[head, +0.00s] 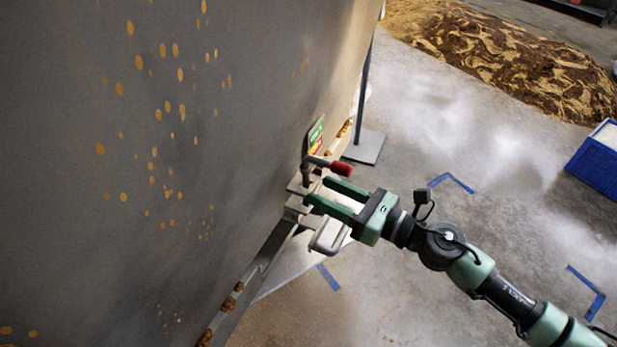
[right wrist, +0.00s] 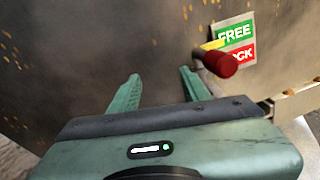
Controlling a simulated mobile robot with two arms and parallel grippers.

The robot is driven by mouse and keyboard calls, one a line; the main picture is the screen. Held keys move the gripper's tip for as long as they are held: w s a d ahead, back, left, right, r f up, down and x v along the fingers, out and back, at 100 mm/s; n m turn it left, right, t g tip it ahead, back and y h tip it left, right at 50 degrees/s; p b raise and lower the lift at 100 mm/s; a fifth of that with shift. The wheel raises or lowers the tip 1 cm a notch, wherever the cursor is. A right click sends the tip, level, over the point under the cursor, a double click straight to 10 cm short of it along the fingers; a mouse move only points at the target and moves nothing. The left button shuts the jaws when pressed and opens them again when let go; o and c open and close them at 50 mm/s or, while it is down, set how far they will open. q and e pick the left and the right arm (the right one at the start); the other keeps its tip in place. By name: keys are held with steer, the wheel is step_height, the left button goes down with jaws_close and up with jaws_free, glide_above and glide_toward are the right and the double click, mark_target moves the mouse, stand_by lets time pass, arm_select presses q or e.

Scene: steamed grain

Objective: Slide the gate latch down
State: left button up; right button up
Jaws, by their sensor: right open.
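The gate latch (head: 325,164) has a red knob (head: 341,168) on a metal rod and sits low on the side of a large grey metal vessel. In the right wrist view the latch's red knob (right wrist: 220,64) is just beyond and to the right of the right fingertip. A label reading FREE in green and a partly hidden word on red (right wrist: 237,45) is behind it. My right gripper (head: 318,191) is open and empty, its fingers pointing at the vessel beside and just below the knob. My left gripper is not in view.
The grey vessel wall (head: 150,150) fills the left side. A post with a foot plate (head: 364,146) stands behind the latch. A grain heap (head: 520,65) and a blue crate (head: 597,160) are on the floor at right. The concrete floor between is mostly clear.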

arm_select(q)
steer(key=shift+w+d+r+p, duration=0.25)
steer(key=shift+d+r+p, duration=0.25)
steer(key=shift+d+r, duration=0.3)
arm_select(e)
steer(key=x, duration=0.3)
steer(key=shift+w+a, duration=0.2)
steer(key=shift+a, duration=0.1)
steer(key=c, duration=0.9)
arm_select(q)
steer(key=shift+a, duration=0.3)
arm_select(e)
jaws_close()
steer(key=shift+d, duration=0.1)
steer(key=o, duration=0.9)
jaws_free()
